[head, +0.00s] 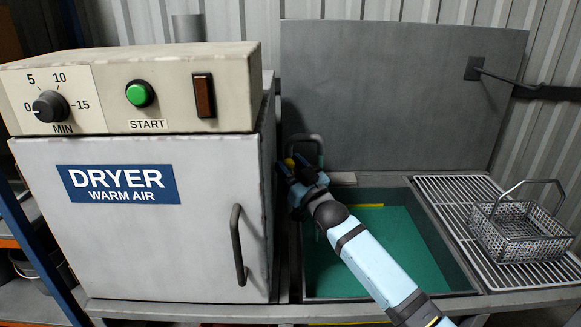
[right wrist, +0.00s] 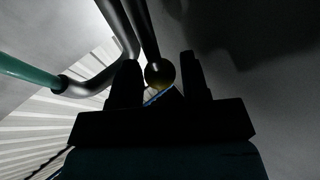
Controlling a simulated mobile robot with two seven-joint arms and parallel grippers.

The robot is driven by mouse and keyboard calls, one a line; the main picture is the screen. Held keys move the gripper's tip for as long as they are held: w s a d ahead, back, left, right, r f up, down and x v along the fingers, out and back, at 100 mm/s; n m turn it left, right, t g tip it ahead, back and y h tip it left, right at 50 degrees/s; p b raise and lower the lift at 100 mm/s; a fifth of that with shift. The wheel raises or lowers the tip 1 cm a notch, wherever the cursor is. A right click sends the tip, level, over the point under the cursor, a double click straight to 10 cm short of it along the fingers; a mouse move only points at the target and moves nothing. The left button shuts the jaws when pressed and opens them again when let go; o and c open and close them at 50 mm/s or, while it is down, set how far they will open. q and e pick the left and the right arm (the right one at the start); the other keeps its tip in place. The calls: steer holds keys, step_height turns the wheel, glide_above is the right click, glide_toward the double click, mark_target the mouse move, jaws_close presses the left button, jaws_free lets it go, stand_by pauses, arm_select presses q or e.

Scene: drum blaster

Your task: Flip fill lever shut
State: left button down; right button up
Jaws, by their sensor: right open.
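A dark curved fill pipe (head: 312,143) stands at the back left corner of the tank (head: 441,238), close to the dryer's side. A small yellowish knob, which looks like the end of the fill lever (head: 289,163), shows beside my right gripper (head: 295,172). In the right wrist view the round knob (right wrist: 159,74) on a dark rod sits between or just beyond the two fingertips. The fingers of my right gripper are apart; contact with the knob cannot be told. The lever's base is hidden. My left gripper is not in view.
The dryer (head: 120,245), with its door handle (head: 238,246), stands close on the left. The tank holds green liquid. Its raised lid (head: 400,95) stands behind. A wire rack (head: 450,190) with a mesh basket (head: 520,238) is on the right.

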jaws_close()
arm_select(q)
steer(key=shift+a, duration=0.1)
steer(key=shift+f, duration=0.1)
arm_select(e)
steer(key=shift+d, duration=0.1)
